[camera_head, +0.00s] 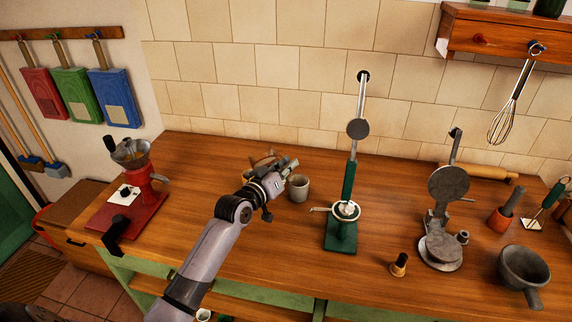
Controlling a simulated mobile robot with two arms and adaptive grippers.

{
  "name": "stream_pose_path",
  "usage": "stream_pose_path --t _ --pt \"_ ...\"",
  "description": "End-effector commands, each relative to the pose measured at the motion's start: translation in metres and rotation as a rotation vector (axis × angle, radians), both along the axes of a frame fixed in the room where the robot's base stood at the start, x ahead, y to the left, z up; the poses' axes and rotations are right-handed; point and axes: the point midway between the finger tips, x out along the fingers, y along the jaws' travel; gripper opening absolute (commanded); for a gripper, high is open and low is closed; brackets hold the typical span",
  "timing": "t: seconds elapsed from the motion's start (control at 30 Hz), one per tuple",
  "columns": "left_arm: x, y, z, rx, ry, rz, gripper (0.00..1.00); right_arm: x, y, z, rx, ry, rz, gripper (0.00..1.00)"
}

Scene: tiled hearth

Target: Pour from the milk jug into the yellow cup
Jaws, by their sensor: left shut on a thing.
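My left gripper (284,168) reaches over the wooden counter from the lower left. It is shut on a small brownish thing (262,160), probably the milk jug, which it largely hides. I cannot tell the jug's tilt or what is in it. A small grey-beige cup (299,188) stands upright on the counter just to the right of and below the gripper. It may be the yellow cup, but its colour does not look clearly yellow. Its inside is too small to read. My right gripper is not in view.
On the wooden counter (270,262), a red grinder (126,205) stands left and a green lever stand (341,235) right of the cup. Farther right are a grey press (440,245), a stamp (399,264) and a dark pan (522,271). The counter's front middle is clear.

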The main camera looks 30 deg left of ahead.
Motion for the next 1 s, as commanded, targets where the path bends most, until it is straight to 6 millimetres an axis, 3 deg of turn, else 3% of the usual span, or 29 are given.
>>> stream_pose_path --t 0.03,0.2,0.23,0.67,1.0 --pt "0.000 0.001 -0.008 0.001 -0.006 0.001 0.00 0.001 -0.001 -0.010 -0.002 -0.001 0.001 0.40" --pt "0.001 0.001 -0.019 -0.002 -0.007 0.002 0.00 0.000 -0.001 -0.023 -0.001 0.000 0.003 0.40" --pt "0.001 0.003 -0.006 -0.023 -0.003 0.003 0.00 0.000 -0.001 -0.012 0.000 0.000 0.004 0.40" --pt "0.005 0.016 0.033 -0.283 0.077 0.002 0.00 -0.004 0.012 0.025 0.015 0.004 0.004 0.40" --pt "0.005 0.016 0.020 -0.279 0.079 0.001 0.00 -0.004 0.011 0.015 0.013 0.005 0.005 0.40"
